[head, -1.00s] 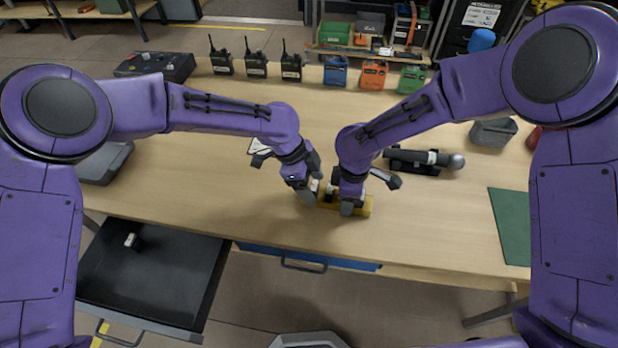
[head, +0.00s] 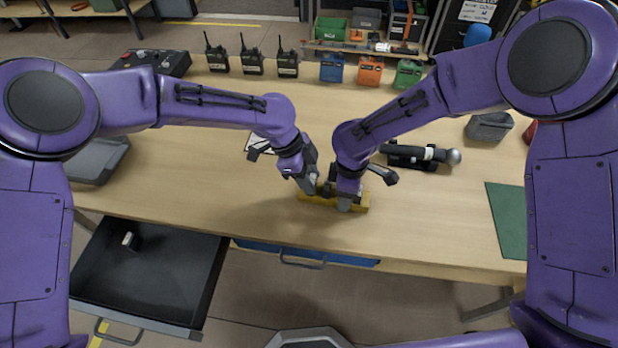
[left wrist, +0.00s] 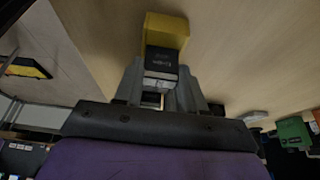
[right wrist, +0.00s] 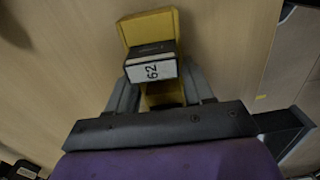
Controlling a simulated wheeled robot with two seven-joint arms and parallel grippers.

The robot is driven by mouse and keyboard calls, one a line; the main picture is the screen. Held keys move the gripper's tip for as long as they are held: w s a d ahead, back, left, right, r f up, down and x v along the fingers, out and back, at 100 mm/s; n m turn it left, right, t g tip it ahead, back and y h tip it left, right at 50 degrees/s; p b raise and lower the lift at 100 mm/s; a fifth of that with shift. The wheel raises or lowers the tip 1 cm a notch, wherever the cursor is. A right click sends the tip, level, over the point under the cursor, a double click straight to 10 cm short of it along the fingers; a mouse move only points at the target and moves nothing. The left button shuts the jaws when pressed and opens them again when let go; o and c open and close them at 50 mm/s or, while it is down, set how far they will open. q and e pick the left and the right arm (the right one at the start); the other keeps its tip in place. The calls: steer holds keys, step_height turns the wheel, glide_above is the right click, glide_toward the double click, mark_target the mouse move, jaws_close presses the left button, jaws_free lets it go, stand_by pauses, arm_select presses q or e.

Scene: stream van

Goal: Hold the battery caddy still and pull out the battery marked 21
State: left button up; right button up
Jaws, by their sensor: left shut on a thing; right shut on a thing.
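The yellow battery caddy (head: 357,202) lies near the front edge of the table, partly hidden by my grippers. My left gripper (head: 311,187) is at the caddy's left end. In the left wrist view its fingers (left wrist: 160,98) are shut on a black battery (left wrist: 161,62) with a pale end; its number is not readable. Yellow caddy (left wrist: 168,27) shows behind that battery. My right gripper (head: 345,203) is at the caddy's middle-right. In the right wrist view its fingers (right wrist: 162,98) straddle and are shut on the caddy (right wrist: 150,22). A battery marked 62 (right wrist: 152,71) stands in it.
An open drawer (head: 150,285) at the front left holds a small black-and-white item (head: 129,240). A black cylinder (head: 420,153) lies right of my grippers. Radios (head: 252,60) and coloured boxes (head: 370,71) line the back. The table's left middle is clear.

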arm_select(q)
steer(key=shift+r, duration=1.3)
arm_select(e)
steer(key=shift+s+f, duration=0.15)
arm_select(q)
steer(key=shift+r, duration=1.5)
arm_select(e)
steer(key=o, duration=1.1)
arm_select(q)
steer(key=shift+w, duration=0.1)
arm_select(e)
steer(key=shift+o, duration=0.2)
steer(key=shift+w+r, duration=0.2)
steer(key=shift+r, duration=0.15)
step_height(320, 180, up, 11)
steer(key=shift+r, duration=0.15)
steer(key=shift+r, duration=0.1)
